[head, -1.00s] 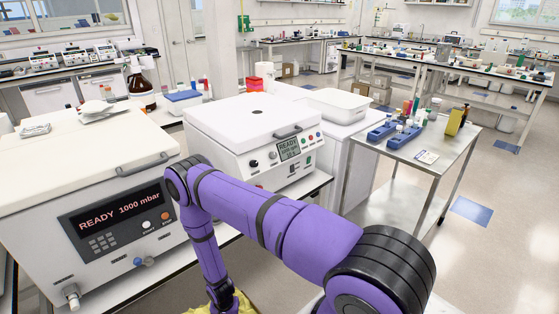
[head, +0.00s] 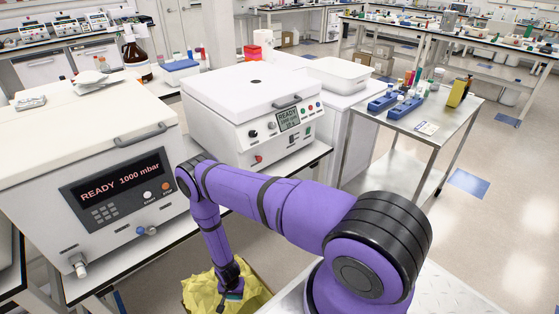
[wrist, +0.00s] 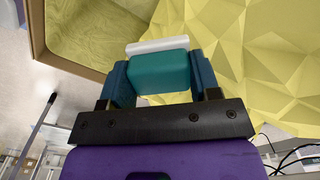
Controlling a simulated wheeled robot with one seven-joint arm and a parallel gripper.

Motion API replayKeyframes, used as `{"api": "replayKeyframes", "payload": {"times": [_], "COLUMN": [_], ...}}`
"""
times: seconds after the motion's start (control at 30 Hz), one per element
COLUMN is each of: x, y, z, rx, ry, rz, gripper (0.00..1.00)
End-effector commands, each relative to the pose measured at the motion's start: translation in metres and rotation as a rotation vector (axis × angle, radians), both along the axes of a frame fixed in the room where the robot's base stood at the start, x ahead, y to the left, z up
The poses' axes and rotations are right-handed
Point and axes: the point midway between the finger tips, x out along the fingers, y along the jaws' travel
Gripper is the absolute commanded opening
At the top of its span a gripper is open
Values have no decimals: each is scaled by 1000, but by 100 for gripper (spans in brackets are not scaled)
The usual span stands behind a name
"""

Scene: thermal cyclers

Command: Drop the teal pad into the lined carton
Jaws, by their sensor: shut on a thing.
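The teal pad (wrist: 159,72) is a small teal block with a white layer along its far edge. In the wrist view my gripper (wrist: 160,76) is shut on it, with one dark blue finger at each side. The lined carton is below, a cardboard box with a crumpled yellow liner (wrist: 245,60). In the head view the carton's yellow liner (head: 205,292) shows at the bottom, and my gripper (head: 232,293) hangs over it, pointing down. The pad is only a small teal patch there, so its exact height over the liner is unclear.
A vacuum oven (head: 110,200) reading "READY 1000 mbar" and a white centrifuge-like machine (head: 255,105) stand on the bench behind the carton. A steel cart (head: 440,120) with blue racks stands to the right. The floor between cart and bench is open.

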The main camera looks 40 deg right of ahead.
Motion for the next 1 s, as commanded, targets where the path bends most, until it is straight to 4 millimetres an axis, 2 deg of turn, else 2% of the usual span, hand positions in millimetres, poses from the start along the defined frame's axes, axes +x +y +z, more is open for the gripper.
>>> {"api": "replayKeyframes", "payload": {"times": [0.23, 0.27, 0.37, 0.4, 0.77, 1.0], "x": [0, 0, 0, 0, 0, 1], "y": [0, 0, 0, 0, 0, 0], "z": [-1, -1, -1, -1, 5, 41], "rx": [0, 0, 0, 0, 0, 0], "ry": [0, 0, 0, 0, 0, 0], "rz": [0, 0, 0, 0, -1, -1], "gripper": [35, 61, 84, 86, 86, 86]}}
